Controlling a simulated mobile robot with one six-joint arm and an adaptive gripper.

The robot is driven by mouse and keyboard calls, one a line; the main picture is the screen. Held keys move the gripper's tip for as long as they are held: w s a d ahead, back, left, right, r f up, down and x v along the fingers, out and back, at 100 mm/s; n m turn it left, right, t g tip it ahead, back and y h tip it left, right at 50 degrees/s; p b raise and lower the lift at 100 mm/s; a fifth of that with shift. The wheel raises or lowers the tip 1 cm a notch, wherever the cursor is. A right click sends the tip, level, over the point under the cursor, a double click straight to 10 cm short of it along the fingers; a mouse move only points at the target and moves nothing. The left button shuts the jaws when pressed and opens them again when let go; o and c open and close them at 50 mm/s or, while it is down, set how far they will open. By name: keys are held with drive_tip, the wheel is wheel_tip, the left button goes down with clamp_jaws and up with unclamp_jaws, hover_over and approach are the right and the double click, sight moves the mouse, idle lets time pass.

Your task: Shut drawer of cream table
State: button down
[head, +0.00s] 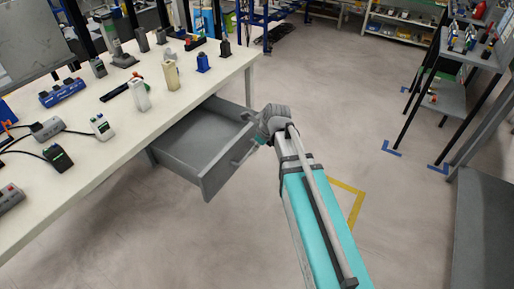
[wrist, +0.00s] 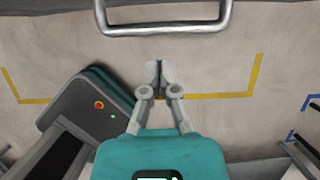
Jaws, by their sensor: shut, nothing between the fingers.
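The cream table (head: 125,138) runs along the left of the head view. Its grey drawer (head: 190,143) is pulled well out from under the top and looks empty. The drawer's handle (head: 243,153) is on its front face; the bar handle also shows at the top of the wrist view (wrist: 165,30). My gripper (head: 262,141) is just in front of the drawer front, by the handle. In the wrist view my gripper (wrist: 160,74) has its fingers together and empty, with the handle apart from the fingertips. The arm partly hides the fingertips in the head view.
Several devices and tools, such as a power strip (head: 62,93) and a beige bottle (head: 171,75), stand on the table. A shelf rack (head: 450,95) stands at the right. Open concrete floor (head: 335,95) with yellow tape marks (head: 350,190) lies between.

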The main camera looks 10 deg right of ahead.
sight(241, 154)
drive_tip(key=w+a+f+b, duration=0.1)
drive_tip(key=a, duration=0.1)
drive_tip(key=w+a+f+b, duration=0.1)
drive_tip(key=w+a+f, duration=0.1)
drive_tip(key=shift+w+a+f+b, duration=0.15)
drive_tip(key=shift+w+f+b, duration=0.05)
drive_tip(key=shift+b, duration=0.2)
idle(0.4)
